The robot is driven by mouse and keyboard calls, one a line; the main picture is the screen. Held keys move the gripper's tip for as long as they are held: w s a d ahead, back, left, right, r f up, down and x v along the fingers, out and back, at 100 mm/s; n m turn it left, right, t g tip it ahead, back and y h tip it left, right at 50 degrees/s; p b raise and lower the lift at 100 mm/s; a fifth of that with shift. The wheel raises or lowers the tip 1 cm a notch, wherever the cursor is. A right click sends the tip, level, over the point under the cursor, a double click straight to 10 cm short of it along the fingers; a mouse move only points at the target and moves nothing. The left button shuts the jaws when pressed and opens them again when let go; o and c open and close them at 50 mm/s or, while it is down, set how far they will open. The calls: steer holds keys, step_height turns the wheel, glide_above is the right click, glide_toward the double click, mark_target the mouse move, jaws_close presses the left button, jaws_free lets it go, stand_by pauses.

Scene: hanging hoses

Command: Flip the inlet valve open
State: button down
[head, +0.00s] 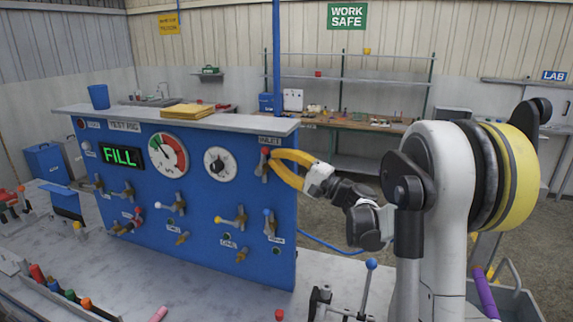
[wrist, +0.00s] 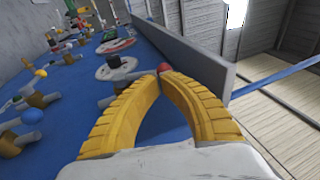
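The inlet valve (head: 264,158) is at the upper right of the blue test rig panel, under the INLET label. Its lever has a red knob and appears to point up in the head view. My gripper (head: 271,157) has yellow fingers and reaches in from the right to this valve. In the wrist view, the fingertips (wrist: 161,77) come together right at the red knob (wrist: 165,69), which shows just beyond them. The fingers look shut; I cannot tell whether the lever is pinched between them or only touched. The fingers partly hide the valve's body.
The blue panel (head: 200,240) carries several other valves, a green FILL display (head: 121,157), a red-green gauge (head: 168,153) and a white dial (head: 219,164). A grey ledge (head: 180,119) tops it. A blue-knobbed lever (head: 371,265) stands below my arm.

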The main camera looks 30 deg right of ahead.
steer(key=shift+w+a+r, duration=0.1)
steer(key=shift+w+r, duration=0.05)
steer(key=g+p, duration=0.1)
steer(key=w+a+r+g+h+p, duration=0.1)
steer(key=p, duration=0.1)
steer(key=shift+w+a+n+h, duration=0.2)
steer(key=shift+a+n+h, duration=0.1)
steer(key=shift+n, duration=0.1)
steer(key=shift+d, duration=0.1)
